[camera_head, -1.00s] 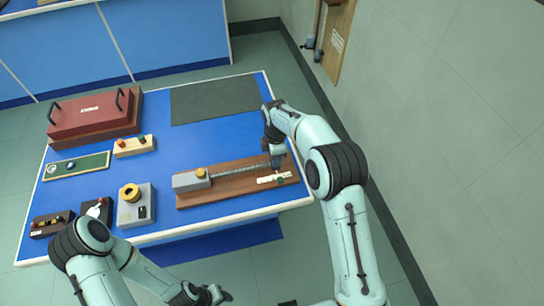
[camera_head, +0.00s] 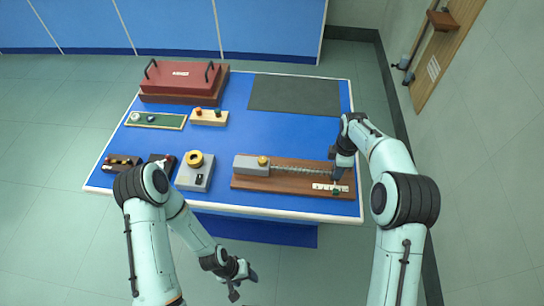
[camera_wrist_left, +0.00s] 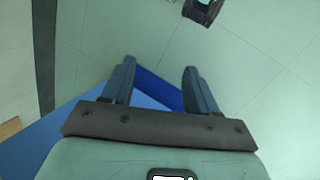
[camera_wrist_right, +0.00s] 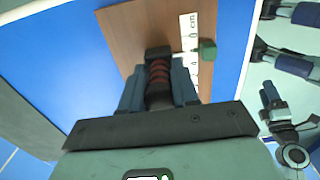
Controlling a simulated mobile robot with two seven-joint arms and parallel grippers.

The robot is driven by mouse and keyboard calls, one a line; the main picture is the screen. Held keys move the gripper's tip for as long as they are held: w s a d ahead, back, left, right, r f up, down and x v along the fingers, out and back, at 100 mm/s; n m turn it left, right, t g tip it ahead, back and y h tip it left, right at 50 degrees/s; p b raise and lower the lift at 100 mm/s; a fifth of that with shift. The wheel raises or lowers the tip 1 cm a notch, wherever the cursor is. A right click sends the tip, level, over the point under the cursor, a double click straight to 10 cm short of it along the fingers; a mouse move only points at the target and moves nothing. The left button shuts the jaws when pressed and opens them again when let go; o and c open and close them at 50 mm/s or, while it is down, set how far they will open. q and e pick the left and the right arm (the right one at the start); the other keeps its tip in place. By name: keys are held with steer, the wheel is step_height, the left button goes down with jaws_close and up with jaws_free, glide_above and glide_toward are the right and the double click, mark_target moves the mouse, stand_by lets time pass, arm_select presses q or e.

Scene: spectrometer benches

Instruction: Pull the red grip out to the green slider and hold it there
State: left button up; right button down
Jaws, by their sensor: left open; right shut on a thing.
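The red grip (camera_wrist_right: 160,72), ribbed with dark ends, is clasped between the fingers of my right gripper (camera_wrist_right: 158,92). In the head view my right gripper (camera_head: 336,175) is over the right part of the board and hides the grip. The stretched spring (camera_head: 300,170) runs to it from a grey block (camera_head: 250,167). The green slider (camera_head: 336,191) sits beside the grip, on the white scale (camera_head: 322,187); the slider also shows in the right wrist view (camera_wrist_right: 208,49). They look nearly level; exact alignment is unclear. My left gripper (camera_head: 243,284) is open and empty, off the table's front.
The brown board (camera_head: 285,186) lies near the front edge of the blue table (camera_head: 300,132). A grey box with a yellow knob (camera_head: 195,160), a red case (camera_head: 180,80) and a dark mat (camera_head: 295,95) are also on it. Floor lies around my left gripper.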

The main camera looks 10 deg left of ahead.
arm_select(q)
steer(key=w+a+r+m+y, duration=0.1)
steer(key=w+r+m, duration=0.1)
steer(key=w+r, duration=0.4)
steer(key=w+a+r+m+y, duration=0.1)
steer(key=w+r+m+y, duration=0.1)
steer(key=w+r, duration=0.5)
steer(key=w+a+r+m+y, duration=0.1)
steer(key=w+a+r+m, duration=0.1)
steer(key=w+r, duration=0.5)
step_height(320, 180, up, 3)
steer(key=shift+w+r+g+y, duration=0.15)
steer(key=shift+g+y, duration=0.25)
steer(key=w+d+r+n, duration=0.2)
steer(key=w+r+n, duration=0.1)
steer(key=w+r, duration=0.4)
step_height(320, 180, up, 5)
steer(key=n+t, duration=0.2)
glide_above(262, 159)
steer(key=shift+h, duration=0.3)
step_height(262, 159, down, 12)
steer(key=shift+s+d+r, duration=0.1)
steer(key=shift+r, duration=0.1)
